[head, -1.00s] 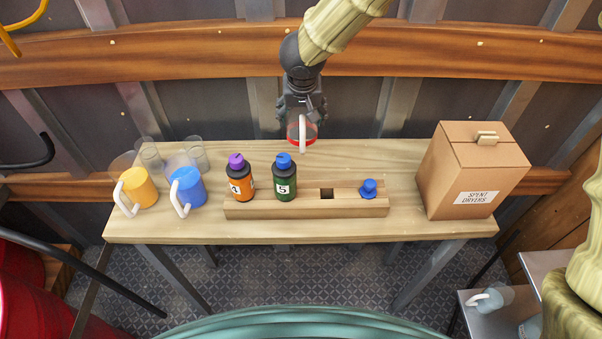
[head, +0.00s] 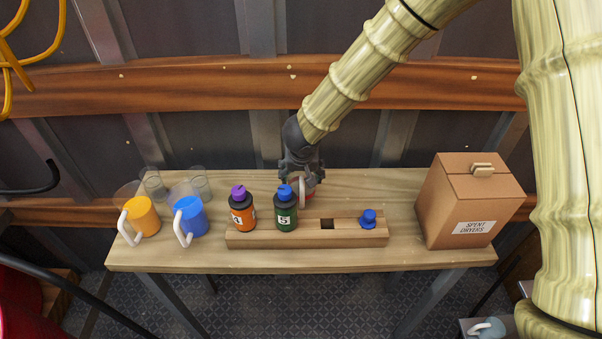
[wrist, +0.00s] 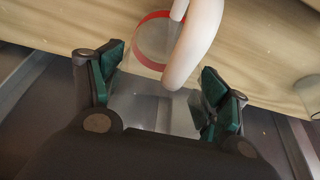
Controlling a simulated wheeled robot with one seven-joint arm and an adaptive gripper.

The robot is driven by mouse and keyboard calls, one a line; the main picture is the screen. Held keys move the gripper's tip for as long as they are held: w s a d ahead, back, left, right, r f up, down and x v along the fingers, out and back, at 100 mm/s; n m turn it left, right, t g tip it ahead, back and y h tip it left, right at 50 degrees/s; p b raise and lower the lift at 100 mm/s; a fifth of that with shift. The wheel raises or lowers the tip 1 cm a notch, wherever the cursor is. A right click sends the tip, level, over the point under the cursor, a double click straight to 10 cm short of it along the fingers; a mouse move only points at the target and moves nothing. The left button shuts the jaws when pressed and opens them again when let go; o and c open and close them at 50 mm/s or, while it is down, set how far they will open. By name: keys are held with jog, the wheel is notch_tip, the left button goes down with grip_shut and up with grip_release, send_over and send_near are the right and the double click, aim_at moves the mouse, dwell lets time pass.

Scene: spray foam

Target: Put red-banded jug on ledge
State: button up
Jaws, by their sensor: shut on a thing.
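The red-banded jug (head: 308,196) is clear, with a red band and a pale handle. It is held behind the green bottle on the wooden bench (head: 400,190), partly hidden by that bottle and my gripper. In the wrist view the red band (wrist: 141,50) and the handle (wrist: 196,42) show beyond my fingers. My gripper (head: 300,178) is shut on the jug; in the wrist view its green-padded fingers (wrist: 160,92) stand on either side of the clear body. I cannot tell whether the jug touches the bench top. Which surface is the ledge is unclear.
A wooden rack (head: 290,238) holds an orange bottle (head: 241,212), a green bottle (head: 285,214) and a blue cap (head: 369,218). Yellow (head: 140,218) and blue (head: 188,217) jugs stand left. A cardboard box (head: 465,205) stands right. A wooden beam (head: 200,98) crosses the wall behind.

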jog(key=shift+f, duration=0.4)
jog(key=shift+f+b, duration=0.15)
jog(key=shift+b, duration=0.15)
jog(key=o, duration=1.1)
jog(key=shift+c, duration=0.2)
jog(key=shift+r, duration=0.3)
